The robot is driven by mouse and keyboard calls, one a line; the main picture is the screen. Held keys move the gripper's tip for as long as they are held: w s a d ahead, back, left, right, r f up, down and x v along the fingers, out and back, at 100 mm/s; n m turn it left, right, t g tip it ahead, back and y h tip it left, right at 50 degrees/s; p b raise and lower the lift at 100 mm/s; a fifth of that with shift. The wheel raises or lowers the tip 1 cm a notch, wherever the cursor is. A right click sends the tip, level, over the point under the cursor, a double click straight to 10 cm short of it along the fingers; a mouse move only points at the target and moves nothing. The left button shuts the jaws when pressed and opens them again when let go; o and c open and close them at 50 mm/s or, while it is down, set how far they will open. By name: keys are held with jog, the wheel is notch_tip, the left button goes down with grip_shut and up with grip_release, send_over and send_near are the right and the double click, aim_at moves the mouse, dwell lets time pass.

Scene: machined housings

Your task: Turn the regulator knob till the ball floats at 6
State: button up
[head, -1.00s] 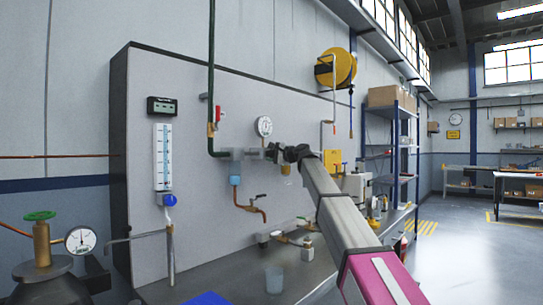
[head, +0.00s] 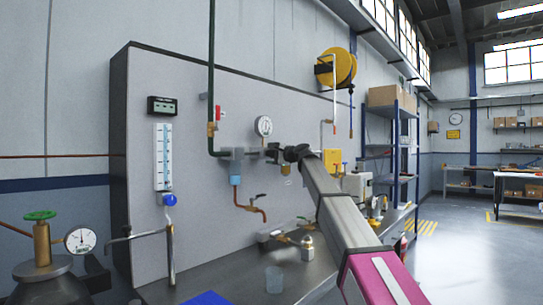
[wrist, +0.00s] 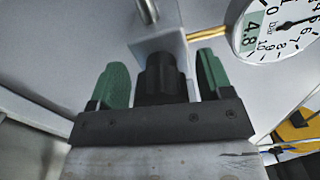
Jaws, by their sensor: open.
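The black regulator knob (wrist: 160,78) sits between the two green finger pads of my gripper (wrist: 158,82) in the wrist view. The fingers are open, with a gap visible on each side of the knob. In the head view my gripper (head: 279,153) is at the pipe fitting below the round gauge (head: 264,126), and the knob is hard to make out there. The ball is too small to make out.
A red-handled valve (head: 219,113) is on the vertical pipe left of the gauge. A copper tap (head: 251,208) hangs below. A clear cup (head: 274,280) and small fittings are on the bench. A gas cylinder with a green handwheel (head: 39,215) stands at left.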

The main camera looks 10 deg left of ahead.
jog(key=v, duration=1)
jog(key=shift+s+d, duration=0.2)
jog(key=shift+d, duration=0.1)
jog(key=shift+d, duration=0.1)
